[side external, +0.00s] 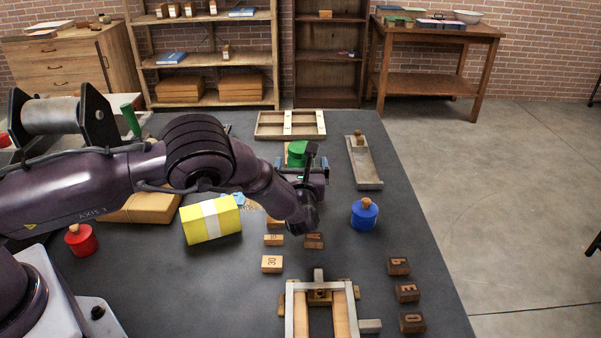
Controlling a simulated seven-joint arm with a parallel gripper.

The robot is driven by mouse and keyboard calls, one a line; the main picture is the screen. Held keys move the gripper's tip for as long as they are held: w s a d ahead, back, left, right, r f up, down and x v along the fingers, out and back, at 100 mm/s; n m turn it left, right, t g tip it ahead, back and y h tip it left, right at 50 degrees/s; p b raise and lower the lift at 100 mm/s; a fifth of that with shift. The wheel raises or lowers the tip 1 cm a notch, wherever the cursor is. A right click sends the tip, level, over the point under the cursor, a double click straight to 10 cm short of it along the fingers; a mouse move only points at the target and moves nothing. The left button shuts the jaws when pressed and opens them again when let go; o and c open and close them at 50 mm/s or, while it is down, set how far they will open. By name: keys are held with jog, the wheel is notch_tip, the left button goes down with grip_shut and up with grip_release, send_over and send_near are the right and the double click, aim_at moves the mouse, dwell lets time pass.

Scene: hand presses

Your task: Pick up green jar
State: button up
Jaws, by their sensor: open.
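The green jar (298,149) stands on the dark table, toward the back and right of centre. The gripper body hides the jar's lower part. I cannot tell whether the fingers touch the jar.
A blue jar (364,215) stands to the right, and a red jar (81,240) at the left. A yellow pack (212,221) and several letter blocks (398,266) lie nearer. A wooden tray (268,126), a narrow tray (366,168) and a press frame (300,312) surround the area.

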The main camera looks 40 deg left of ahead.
aim_at(301, 146)
jog(key=x, duration=0.7)
jog(key=shift+w+a+r, duration=0.1)
jog(key=shift+w+a, duration=0.1)
jog(key=shift+a, duration=0.05)
jog(key=shift+c, duration=0.3)
grip_shut()
jog(key=shift+r, duration=0.25)
